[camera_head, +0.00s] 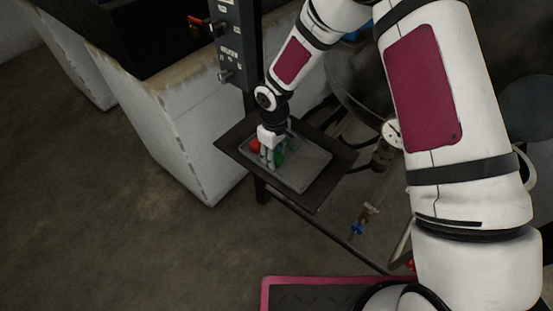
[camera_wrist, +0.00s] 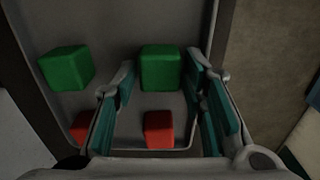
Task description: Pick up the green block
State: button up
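In the wrist view, a green block (camera_wrist: 161,67) lies in a grey tray, in line with the gap between my fingertips. A second green block (camera_wrist: 66,68) lies to its left, outside the fingers. My gripper (camera_wrist: 163,72) is open, its teal-padded fingers spread wide with nothing visibly held. I cannot tell whether the fingertips reach down beside the green block. In the head view, my gripper (camera_head: 271,158) points down over the tray, with a green block (camera_head: 279,158) showing just beside its fingers; the gripper partly hides the blocks.
A red block (camera_wrist: 158,130) lies below the middle green one in the wrist view, and another red block (camera_wrist: 80,126) is partly hidden by the left finger. The grey tray (camera_head: 308,172) has raised rims and rests on a dark stand (camera_head: 338,166). A control box (camera_head: 232,45) rises behind.

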aim_at(276, 158)
jog(key=c, duration=0.9)
jog(key=shift+r, duration=0.1)
jog(key=shift+w+r, duration=0.1)
jog(key=shift+r, duration=0.4)
jog(key=shift+s+d+r+b, duration=0.1)
jog(key=shift+s+r+b, duration=0.15)
jog(key=shift+r, duration=0.4)
jog(key=shift+s+d+r+b, duration=0.1)
jog(key=shift+s+r, duration=0.25)
jog(key=shift+r, duration=0.25)
jog(key=s+d, duration=0.1)
jog(key=s, duration=0.3)
jog(key=s+d+r, duration=0.1)
jog(key=s, duration=0.4)
jog(key=s+d, duration=0.1)
jog(key=s, duration=0.4)
jog(key=shift+s+d+r+b, duration=0.2)
jog(key=shift+s+d+b, duration=0.05)
jog(key=shift+b, duration=0.1)
